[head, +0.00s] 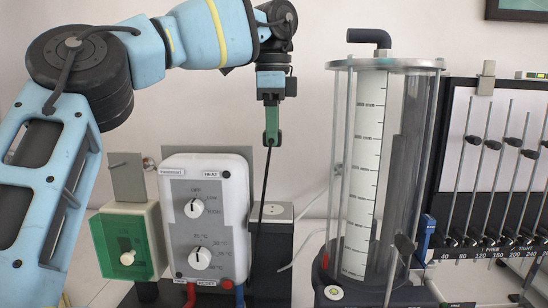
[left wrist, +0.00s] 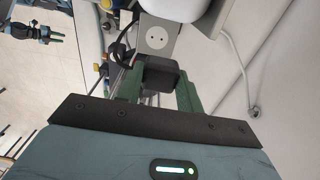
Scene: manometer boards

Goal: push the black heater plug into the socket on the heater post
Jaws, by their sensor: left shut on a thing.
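My left gripper (head: 271,138) points down above the heater post, its green fingers shut on the black heater plug. The plug shows as a dark block (left wrist: 158,76) between the fingers in the left wrist view. A black cable hangs below the gripper in the head view. The heater post (head: 271,262) is dark with a pale grey top, which carries the socket (head: 273,209). The two-hole socket also shows in the left wrist view (left wrist: 154,41), beyond the plug and apart from it. What looks like my right gripper (left wrist: 38,32) is small at upper left there; its jaw opening is unclear.
The white heater control box (head: 208,215) with two knobs stands just left of the post. A green-framed switch box (head: 129,243) is further left. A tall clear cylinder (head: 405,150) stands to the right, with a manometer board (head: 500,160) beyond it.

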